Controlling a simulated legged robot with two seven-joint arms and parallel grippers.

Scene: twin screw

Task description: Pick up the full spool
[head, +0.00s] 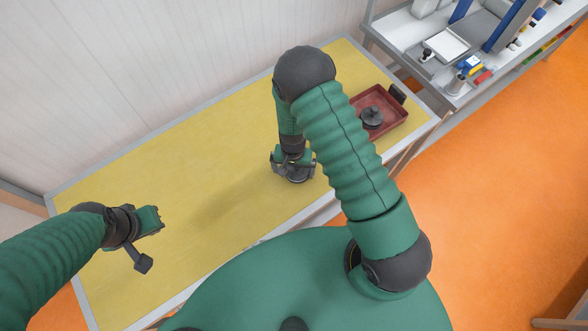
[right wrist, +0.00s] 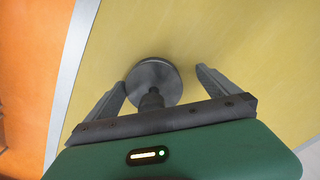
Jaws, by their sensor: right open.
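A grey spool with a round flange and a narrower dark stem (right wrist: 153,80) stands on the yellow table top, between the fingers of my right gripper (right wrist: 161,78) in the right wrist view. The fingers are open, with a gap on each side of it. In the head view my right gripper (head: 293,164) is low over the table, and the spool's dark base (head: 299,179) shows partly below it. A second dark spool (head: 371,116) sits in the red tray. I cannot tell from the frames which spool is full. My left gripper (head: 150,222) is above the table's left part; its jaws are unclear.
The yellow table (head: 200,150) is otherwise clear. A shelf unit (head: 408,38) with several parts stands at the upper right. The table's front edge is close to my right gripper.

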